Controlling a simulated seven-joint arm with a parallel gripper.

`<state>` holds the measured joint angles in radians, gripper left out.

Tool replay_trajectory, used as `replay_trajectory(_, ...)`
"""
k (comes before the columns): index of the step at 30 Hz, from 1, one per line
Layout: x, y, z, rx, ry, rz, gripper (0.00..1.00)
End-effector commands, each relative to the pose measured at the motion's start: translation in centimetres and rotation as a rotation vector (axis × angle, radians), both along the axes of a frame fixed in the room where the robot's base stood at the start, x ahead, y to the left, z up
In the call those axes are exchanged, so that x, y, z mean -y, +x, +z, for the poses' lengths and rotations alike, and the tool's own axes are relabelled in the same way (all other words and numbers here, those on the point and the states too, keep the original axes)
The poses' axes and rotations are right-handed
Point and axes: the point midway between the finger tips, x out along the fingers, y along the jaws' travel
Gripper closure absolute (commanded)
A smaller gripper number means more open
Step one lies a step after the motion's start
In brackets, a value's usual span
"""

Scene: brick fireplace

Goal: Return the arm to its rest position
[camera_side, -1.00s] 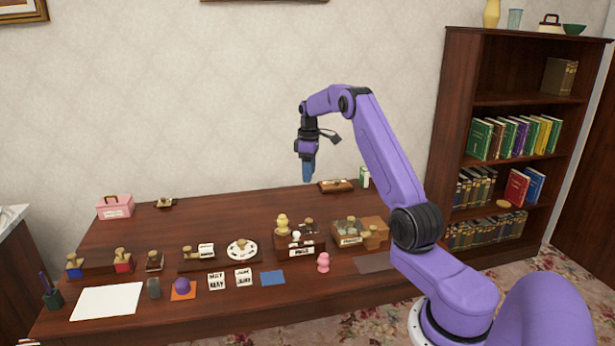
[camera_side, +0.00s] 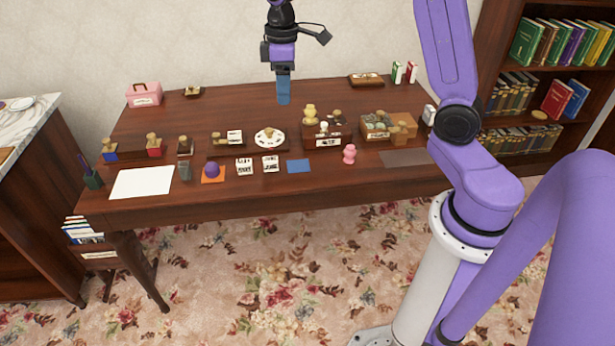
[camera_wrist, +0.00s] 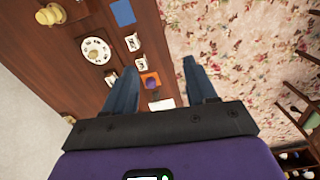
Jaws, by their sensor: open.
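My gripper (camera_side: 283,98) hangs pointing down in the air over the desk (camera_side: 240,98) in the side view. In the wrist view its two blue fingers (camera_wrist: 154,84) are spread apart with nothing held between them. Beyond the fingers the wrist view shows the desk top, a white round dish (camera_wrist: 96,50) and a purple dome on an orange square (camera_wrist: 150,80). My purple arm rises at the right, and its upper part is cut off by the top of the picture.
Several stamps, a white sheet (camera_side: 142,183), a blue square (camera_side: 298,166), a pink figure (camera_side: 349,154) and wooden boxes stand along the desk. A pink box (camera_side: 144,95) is at the back left. A bookcase (camera_side: 493,92) stands right. Air around the gripper is clear.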

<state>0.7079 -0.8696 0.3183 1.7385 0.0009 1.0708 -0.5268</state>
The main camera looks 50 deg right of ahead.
Motion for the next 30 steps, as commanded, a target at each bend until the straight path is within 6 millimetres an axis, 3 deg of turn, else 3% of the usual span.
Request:
replay_trajectory(1, -1.8, -1.7, 0.3, 0.004, 0.001, 0.031, 0.44)
replay_trajectory(6, -6.2, -7.3, 0.7, 0.005, 0.004, 0.11, 0.44)
replay_trajectory(13, -9.5, -15.8, 0.6, 0.008, 0.009, 0.218, 0.44)
replay_trajectory(21, -9.6, -25.2, -0.5, 0.007, 0.016, 0.338, 0.44)
replay_trajectory(25, -8.8, -28.2, -1.1, 0.007, 0.018, 0.38, 0.44)
replay_trajectory(30, -8.2, -30.0, -1.6, 0.006, 0.019, 0.407, 0.44)
